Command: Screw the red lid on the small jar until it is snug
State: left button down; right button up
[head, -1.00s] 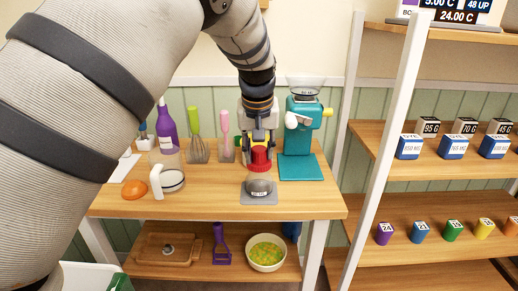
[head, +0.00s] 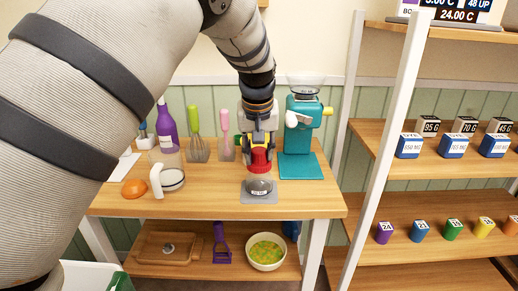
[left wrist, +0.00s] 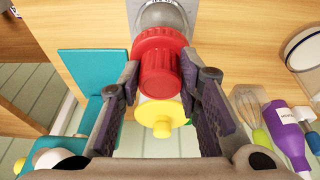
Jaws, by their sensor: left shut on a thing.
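The red lid (head: 260,161) is held in my left gripper (head: 259,147), whose arm reaches down from above. In the left wrist view the lid (left wrist: 160,50) has a raised round top between the two fingertips (left wrist: 160,76). The small jar (head: 260,185) is clear and stands on a grey square base (head: 259,198) near the table's front edge. The lid is over the jar and slightly behind it in the picture; I cannot tell whether they touch. The lid hides part of the jar (left wrist: 163,16) in the left wrist view. My right gripper is not in view.
A teal dispenser (head: 299,130) stands close right of my left gripper. A pink-handled tool (head: 225,125), whisk (head: 198,148), purple bottle (head: 166,128) and measuring cup (head: 172,180) are left. A yellow-topped object (left wrist: 160,117) lies behind the lid. The front right tabletop is clear.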

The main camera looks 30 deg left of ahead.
pick_arm(q)
jog(key=shift+f, duration=0.3)
jog(key=shift+f, duration=0.25)
